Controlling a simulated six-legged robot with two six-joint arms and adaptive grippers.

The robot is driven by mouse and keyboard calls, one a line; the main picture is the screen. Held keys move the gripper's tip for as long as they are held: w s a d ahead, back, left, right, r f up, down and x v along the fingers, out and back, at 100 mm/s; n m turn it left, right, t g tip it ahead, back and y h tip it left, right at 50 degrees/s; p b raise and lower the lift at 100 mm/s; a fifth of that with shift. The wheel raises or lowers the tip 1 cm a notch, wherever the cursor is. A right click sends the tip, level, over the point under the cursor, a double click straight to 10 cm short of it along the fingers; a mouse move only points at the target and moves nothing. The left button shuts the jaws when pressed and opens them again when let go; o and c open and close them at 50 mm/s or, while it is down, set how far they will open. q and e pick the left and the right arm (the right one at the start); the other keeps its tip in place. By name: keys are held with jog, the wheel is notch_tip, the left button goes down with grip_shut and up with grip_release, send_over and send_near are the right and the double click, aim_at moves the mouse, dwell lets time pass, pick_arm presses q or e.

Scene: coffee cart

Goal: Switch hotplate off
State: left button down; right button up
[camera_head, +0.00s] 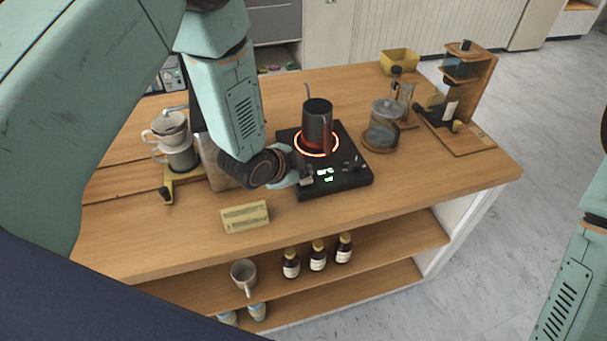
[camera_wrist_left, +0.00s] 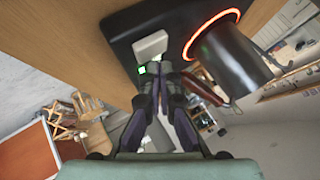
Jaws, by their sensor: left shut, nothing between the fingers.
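The black hotplate (camera_head: 345,180) lies on the wooden counter, with a red-orange glowing ring and green lit digits near its front. A dark pot (camera_head: 317,128) stands upright on the ring. In the left wrist view the hotplate (camera_wrist_left: 125,27), the glowing ring and the pot (camera_wrist_left: 236,60) show again. My left gripper (camera_head: 301,178) is at the hotplate's front left corner, shut and empty. In the left wrist view its fingertips (camera_wrist_left: 160,70) are close to a pale block (camera_wrist_left: 150,45) on the hotplate; I cannot tell if they touch. My right gripper is out of view.
A glass jar (camera_head: 384,125) stands right of the hotplate, with a wooden stand (camera_head: 462,95) beyond. A pour-over set (camera_head: 178,150) is at left. A yellowish block (camera_head: 245,216) lies in front. Bottles (camera_head: 317,256) and a mug (camera_head: 244,275) are on the shelf below.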

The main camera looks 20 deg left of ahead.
aim_at(304, 182)
pick_arm(q)
jog(key=shift+f, duration=0.1)
dwell(0.3)
jog(key=shift+f+b, duration=0.35)
jog(key=shift+f, duration=0.25)
dwell(0.5)
jog(key=shift+r, duration=0.1)
jog(key=shift+r+p, duration=0.45)
jog(key=shift+r, duration=0.2)
jog(key=shift+r, duration=0.1)
notch_tip(304, 182, up, 6)
jog(key=p, duration=0.4)
jog(key=shift+p, duration=0.4)
